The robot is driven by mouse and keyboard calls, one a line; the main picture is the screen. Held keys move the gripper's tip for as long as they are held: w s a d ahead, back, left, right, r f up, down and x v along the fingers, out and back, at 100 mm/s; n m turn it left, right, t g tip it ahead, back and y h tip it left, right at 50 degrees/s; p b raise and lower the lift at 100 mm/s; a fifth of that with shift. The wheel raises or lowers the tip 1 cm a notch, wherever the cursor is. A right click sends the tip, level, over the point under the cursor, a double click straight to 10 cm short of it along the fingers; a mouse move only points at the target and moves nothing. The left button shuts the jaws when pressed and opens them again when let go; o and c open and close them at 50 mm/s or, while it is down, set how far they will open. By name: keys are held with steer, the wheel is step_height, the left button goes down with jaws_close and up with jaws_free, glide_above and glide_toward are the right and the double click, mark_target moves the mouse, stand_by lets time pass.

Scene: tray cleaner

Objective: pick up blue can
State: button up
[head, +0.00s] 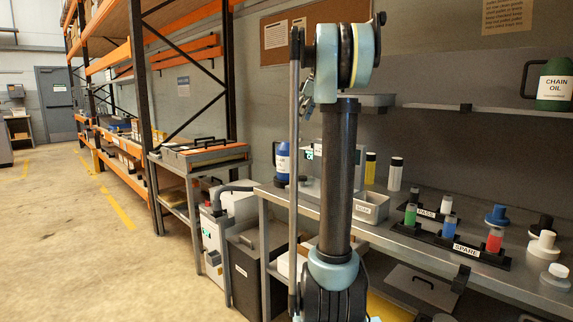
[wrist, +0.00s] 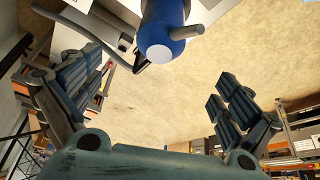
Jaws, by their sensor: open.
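The blue can (head: 283,163) stands upright at the left end of the metal bench, with a white label and a dark handle at its left. My dark arm partly stands between it and the rest of the bench. In the wrist view the blue can (wrist: 165,40) shows at the top centre with a pale round end and a grey spout pointing right. My gripper (wrist: 158,78) is open and empty, its two dark padded fingers spread wide at left and right. The can appears beyond the fingertips, apart from them. My gripper does not show clearly in the head view.
A green chain oil jug (head: 555,85) stands on the shelf above. A side table (head: 196,158) and orange racking stand left. The floor at left is clear.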

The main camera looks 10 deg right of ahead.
mark_target(287, 150)
steer(key=x, duration=1.5)
steer(key=shift+r, duration=0.1)
steer(key=c, duration=2)
